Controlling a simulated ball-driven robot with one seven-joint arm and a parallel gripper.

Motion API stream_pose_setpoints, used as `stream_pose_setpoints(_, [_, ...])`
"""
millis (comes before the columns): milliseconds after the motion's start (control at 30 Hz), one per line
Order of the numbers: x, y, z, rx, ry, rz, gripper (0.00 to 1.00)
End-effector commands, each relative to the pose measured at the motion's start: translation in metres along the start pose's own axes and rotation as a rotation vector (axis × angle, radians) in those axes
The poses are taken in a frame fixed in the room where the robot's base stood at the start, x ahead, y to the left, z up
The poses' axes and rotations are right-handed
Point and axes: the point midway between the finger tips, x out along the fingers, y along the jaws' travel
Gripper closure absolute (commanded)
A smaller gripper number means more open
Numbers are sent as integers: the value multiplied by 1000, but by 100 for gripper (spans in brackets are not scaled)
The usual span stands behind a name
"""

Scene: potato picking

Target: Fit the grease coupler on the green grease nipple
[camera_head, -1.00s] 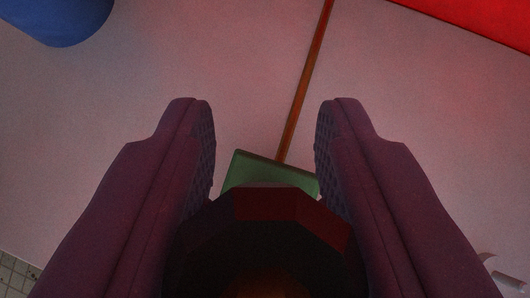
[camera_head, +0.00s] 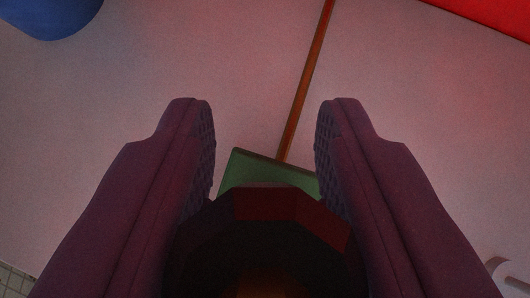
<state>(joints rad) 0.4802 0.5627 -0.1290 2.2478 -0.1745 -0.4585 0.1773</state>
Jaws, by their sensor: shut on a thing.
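My gripper (camera_head: 265,125) comes up from the bottom of the view, its two purple fingers with ribbed inner pads set apart. A dark, faceted round thing, probably the grease coupler (camera_head: 290,204), is between the fingers toward their base, and the fingers are shut on it. Its upper edge is dark red. Just beyond it a green block (camera_head: 262,169) shows in part; the coupler hides the rest. I cannot tell whether the two touch. I cannot make out the green grease nipple as a separate thing.
A thin orange-brown strip (camera_head: 306,80) runs from the green block up to the top edge. A blue rounded thing (camera_head: 50,15) is at top left, a red surface (camera_head: 490,15) at top right. The pale surface (camera_head: 130,90) between is clear. A grey curved piece (camera_head: 505,275) is at lower right.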

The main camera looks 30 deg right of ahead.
Motion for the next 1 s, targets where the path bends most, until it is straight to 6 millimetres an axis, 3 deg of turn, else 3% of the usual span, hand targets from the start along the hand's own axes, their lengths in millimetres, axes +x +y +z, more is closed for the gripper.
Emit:
stream_pose_setpoints(667, [13, 0, 13, 0, 0, 0, 96])
stream_pose_setpoints(700, [13, 0, 13, 0, 1, 0, 61])
stream_pose_setpoints(800, [12, 0, 12, 0, 0, 0, 38])
stream_pose_setpoints(833, [12, 0, 12, 0, 0, 0, 34])
stream_pose_setpoints(1000, [12, 0, 12, 0, 0, 0, 34])
